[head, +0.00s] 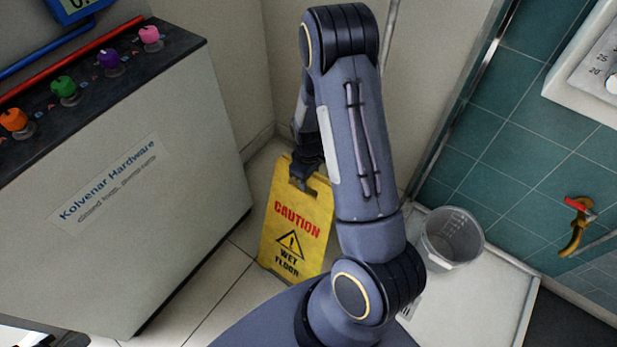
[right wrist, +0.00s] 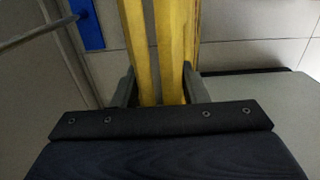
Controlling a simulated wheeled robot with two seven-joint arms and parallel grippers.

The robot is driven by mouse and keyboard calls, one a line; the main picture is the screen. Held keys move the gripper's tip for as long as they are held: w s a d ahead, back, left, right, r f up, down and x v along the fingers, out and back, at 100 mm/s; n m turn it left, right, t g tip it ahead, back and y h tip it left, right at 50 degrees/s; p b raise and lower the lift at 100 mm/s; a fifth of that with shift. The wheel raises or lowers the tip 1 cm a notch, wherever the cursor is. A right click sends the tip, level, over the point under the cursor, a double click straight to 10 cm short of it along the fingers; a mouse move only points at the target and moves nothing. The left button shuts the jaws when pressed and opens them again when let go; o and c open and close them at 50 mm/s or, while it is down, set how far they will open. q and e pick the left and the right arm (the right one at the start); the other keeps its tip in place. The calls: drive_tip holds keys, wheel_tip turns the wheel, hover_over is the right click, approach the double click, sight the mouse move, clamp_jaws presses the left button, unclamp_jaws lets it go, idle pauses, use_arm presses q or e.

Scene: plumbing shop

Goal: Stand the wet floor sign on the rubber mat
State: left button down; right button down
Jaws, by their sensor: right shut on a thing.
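The yellow wet floor sign (head: 294,225) stands nearly upright, slightly tilted in the picture, in the corner beside the grey cabinet. It reads "CAUTION WET FLOOR". My right gripper (head: 304,186) is shut on its top edge. In the right wrist view, the sign's two yellow panels (right wrist: 160,40) lie close together between the fingers of my right gripper (right wrist: 157,88). Whether its foot touches the floor is hard to tell. I cannot make out the rubber mat for certain. My left gripper is not in view.
A grey cabinet (head: 170,190) with coloured knobs stands at left. A clear bucket (head: 452,238) stands on a white tray (head: 478,300) at right, below a teal tiled wall with a brass tap (head: 577,228). Pale tiled floor (head: 215,300) is open between cabinet and sign.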

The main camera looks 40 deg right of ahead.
drive_tip(key=shift+f, duration=0.2)
drive_tip(key=c, duration=0.9)
unclamp_jaws()
drive_tip(key=shift+o, duration=0.2)
drive_tip(key=shift+r, duration=0.1)
